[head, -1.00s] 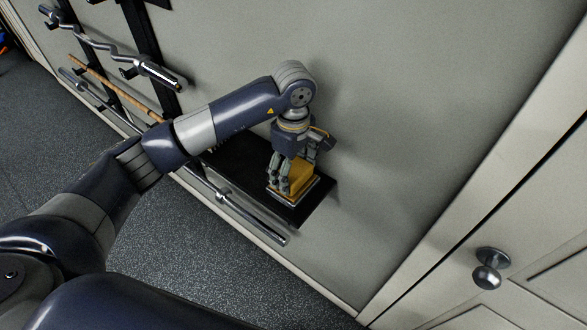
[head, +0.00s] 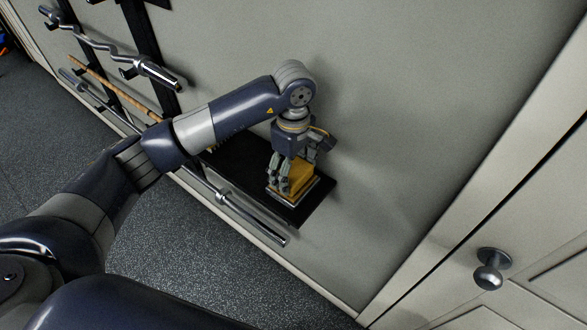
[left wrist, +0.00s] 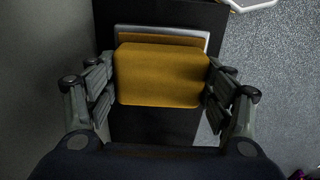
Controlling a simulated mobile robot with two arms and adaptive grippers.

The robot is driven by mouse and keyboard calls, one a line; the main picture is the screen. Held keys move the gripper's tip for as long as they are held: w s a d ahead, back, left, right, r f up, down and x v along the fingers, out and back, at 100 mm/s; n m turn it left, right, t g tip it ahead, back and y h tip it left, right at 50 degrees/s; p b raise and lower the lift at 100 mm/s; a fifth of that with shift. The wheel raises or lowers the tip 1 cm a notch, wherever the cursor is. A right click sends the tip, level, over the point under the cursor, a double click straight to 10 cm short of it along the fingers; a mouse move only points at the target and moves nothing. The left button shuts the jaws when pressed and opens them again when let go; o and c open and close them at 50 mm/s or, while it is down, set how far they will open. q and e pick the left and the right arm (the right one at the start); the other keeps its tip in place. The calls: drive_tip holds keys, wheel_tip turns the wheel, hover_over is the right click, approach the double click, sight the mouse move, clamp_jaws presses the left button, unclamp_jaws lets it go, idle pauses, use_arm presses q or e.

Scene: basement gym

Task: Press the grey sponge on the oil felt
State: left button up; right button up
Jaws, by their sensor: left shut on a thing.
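My left gripper (head: 290,178) points down over the black shelf by the wall. It is shut on a mustard-yellow sponge (left wrist: 160,75), with a finger on each side in the left wrist view. The sponge (head: 299,177) looks yellow, not grey. Below it a shallow silvery tray (left wrist: 165,29) holds the brownish-orange oil felt (left wrist: 160,39), of which only a strip shows beyond the sponge. The sponge covers the rest. It is right over the felt, at or very near its surface; I cannot tell whether they touch. My right gripper is not in view.
The black shelf (head: 318,209) has a bare strip around the tray. Metal bars (head: 250,217) and a wall rack with a curved bar (head: 110,49) are to the left. The grey wall is close behind the gripper. A white door with a round knob (head: 490,275) is at right.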

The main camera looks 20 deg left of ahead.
sight(293, 170)
use_arm(q)
drive_tip(key=shift+s+f, duration=0.1)
drive_tip(key=shift+r+p, duration=1.25)
drive_tip(key=shift+r, duration=2.25)
